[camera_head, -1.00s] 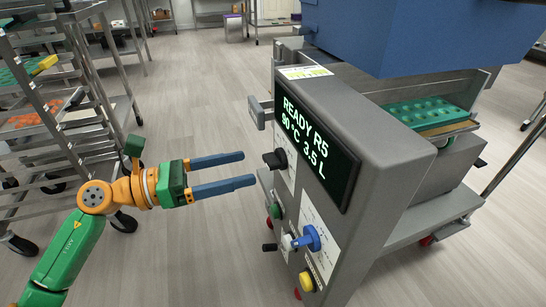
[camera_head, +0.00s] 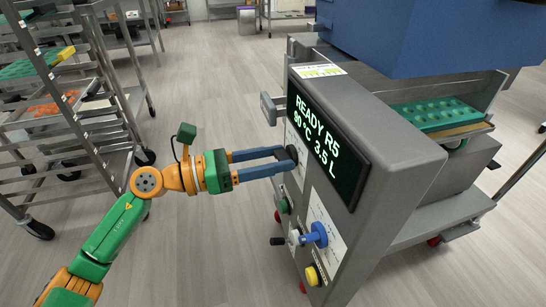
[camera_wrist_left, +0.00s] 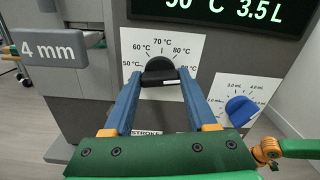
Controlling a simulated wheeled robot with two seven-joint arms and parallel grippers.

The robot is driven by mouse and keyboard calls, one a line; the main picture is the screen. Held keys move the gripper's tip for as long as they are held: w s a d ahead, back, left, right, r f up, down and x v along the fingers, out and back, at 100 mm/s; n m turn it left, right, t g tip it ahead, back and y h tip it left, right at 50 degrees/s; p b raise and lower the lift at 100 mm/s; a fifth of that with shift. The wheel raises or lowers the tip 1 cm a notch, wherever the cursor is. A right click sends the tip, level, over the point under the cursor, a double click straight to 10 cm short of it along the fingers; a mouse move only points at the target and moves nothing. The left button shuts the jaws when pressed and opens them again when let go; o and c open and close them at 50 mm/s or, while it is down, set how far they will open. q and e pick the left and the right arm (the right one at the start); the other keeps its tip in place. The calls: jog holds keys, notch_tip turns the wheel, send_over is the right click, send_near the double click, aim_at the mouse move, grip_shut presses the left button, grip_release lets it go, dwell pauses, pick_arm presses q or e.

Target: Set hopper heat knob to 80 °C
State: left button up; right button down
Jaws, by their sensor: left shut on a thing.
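The black hopper heat knob (camera_wrist_left: 160,74) sits on a white dial plate (camera_wrist_left: 188,48) marked in °C, with 60, 70 and 80 legible above it. My left gripper (camera_head: 284,160) reaches in from the left, and its blue fingers are shut on the knob, one on each side. In the head view the fingers hide most of the knob. I cannot make out the knob's exact pointer direction. The display (camera_head: 325,148) above reads READY R5, 90 °C, 3.5 L. My right gripper is not in view.
Below the heat dial are a blue knob (camera_head: 318,234), a green button (camera_head: 283,205) and a yellow button (camera_head: 312,275). A grey plate marked 4 mm (camera_wrist_left: 55,50) juts out left of the dial. A tray rack (camera_head: 95,120) stands at left, with open floor between.

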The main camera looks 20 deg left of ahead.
pick_arm(q)
jog(key=shift+r+n+p, duration=0.2)
jog(key=shift+n+p, duration=0.8)
jog(key=n+p, duration=0.2)
jog(key=n, duration=0.1)
jog(key=shift+p, duration=0.3)
jog(key=shift+f+n+p, duration=0.15)
jog(key=shift+n+p, duration=0.85)
jog(key=shift+n, duration=0.5)
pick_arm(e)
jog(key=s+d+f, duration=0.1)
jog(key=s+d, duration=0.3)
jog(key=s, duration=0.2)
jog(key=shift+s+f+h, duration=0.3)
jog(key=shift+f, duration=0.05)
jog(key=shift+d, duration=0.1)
pick_arm(q)
jog(key=o, duration=1.4)
jog(key=shift+c, duration=0.2)
